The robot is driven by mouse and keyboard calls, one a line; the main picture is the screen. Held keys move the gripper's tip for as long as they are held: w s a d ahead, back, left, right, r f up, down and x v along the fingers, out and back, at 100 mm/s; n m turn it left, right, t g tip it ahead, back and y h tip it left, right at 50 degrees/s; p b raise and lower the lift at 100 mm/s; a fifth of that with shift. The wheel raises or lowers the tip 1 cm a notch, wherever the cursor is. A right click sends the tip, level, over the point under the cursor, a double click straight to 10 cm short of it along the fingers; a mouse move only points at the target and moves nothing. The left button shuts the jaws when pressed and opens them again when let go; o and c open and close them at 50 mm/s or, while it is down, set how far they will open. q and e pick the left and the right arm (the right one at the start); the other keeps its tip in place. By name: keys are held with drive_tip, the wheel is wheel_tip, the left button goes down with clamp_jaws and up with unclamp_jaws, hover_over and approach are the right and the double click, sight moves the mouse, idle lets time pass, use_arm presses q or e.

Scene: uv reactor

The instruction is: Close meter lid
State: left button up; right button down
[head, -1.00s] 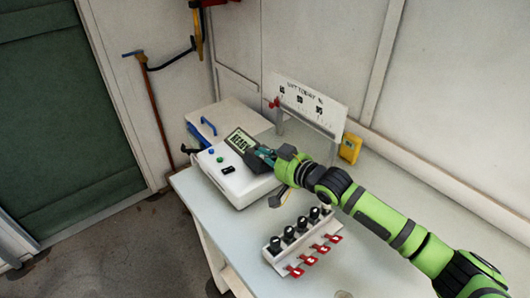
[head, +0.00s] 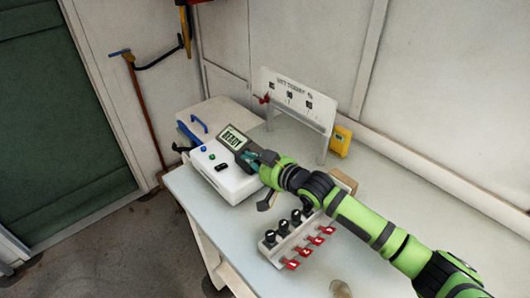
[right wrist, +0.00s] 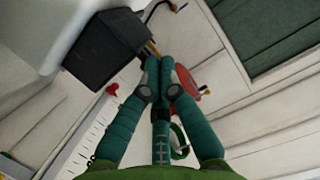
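The meter (head: 228,184) is a white box on the table with blue, green and black buttons on top. A dark tilted display panel (head: 233,138) at its back reads "READY". I cannot make out a separate lid. My right gripper (head: 252,161) is at the right side of the panel, close to or touching it. In the right wrist view its teal fingers (right wrist: 160,62) are together, with nothing visible held. A dark box-shaped part (right wrist: 105,48), probably the panel's housing, is left of the fingertips. My left gripper is not in view.
A white sign board (head: 298,98) and a yellow device (head: 340,141) are behind. A case with a blue handle (head: 222,114) is behind the meter. The table's front left is clear.

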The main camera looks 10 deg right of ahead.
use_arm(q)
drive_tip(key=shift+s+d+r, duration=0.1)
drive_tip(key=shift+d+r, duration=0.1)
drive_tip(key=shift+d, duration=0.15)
use_arm(e)
drive_tip(key=s+d+r, duration=0.6)
drive_tip(key=s, duration=0.1)
drive_tip(key=shift+s, duration=0.4)
